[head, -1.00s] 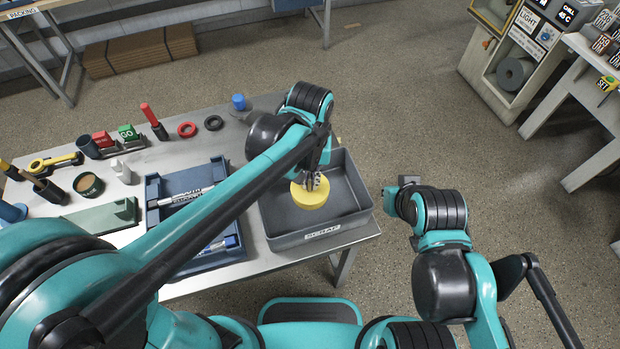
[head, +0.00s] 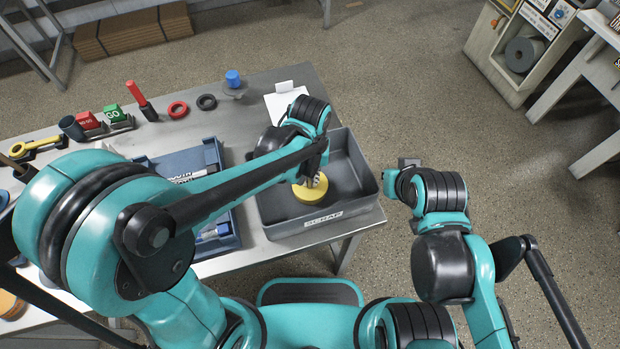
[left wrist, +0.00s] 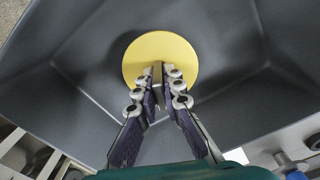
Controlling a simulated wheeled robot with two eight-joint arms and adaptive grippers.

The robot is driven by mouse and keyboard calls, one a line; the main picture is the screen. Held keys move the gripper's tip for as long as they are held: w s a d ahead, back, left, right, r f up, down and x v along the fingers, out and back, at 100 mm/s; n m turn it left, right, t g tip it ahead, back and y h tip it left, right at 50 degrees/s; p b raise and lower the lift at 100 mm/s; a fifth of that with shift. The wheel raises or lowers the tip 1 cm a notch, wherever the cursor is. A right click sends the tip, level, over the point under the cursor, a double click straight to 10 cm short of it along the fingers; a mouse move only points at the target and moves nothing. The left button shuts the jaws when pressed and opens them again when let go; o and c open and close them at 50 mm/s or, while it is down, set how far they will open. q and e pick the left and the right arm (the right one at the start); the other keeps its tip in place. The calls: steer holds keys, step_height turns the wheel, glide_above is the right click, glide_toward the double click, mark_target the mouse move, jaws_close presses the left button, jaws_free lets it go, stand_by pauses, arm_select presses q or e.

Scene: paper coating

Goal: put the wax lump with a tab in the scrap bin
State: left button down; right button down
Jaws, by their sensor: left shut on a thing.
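The wax lump is a yellow disc (head: 311,193) at the scrap bin, and it also shows in the left wrist view (left wrist: 160,50). My left gripper (head: 314,178) is over it, with its fingers shut on the narrow tab at the disc's middle; the left wrist view shows the fingertips (left wrist: 159,78) close together there. The scrap bin is a grey tray (head: 362,180) labelled SCRAP on its front wall. The disc is within the bin's walls; whether it touches the floor I cannot tell. My right gripper (head: 404,164) is off the table to the right; its fingers are unclear.
A blue tray (head: 215,155) with pens stands left of the bin. Red and dark rings (head: 178,109), a blue cap (head: 233,78) and a white sheet (head: 285,105) lie behind. The bin sits at the table's right edge, with open floor beyond.

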arm_select(q)
steer(key=shift+f, duration=0.2)
steer(key=c, duration=1.6)
jaws_free()
steer(key=shift+c, duration=0.2)
steer(key=shift+r, duration=0.1)
steer(key=shift+r, duration=0.1)
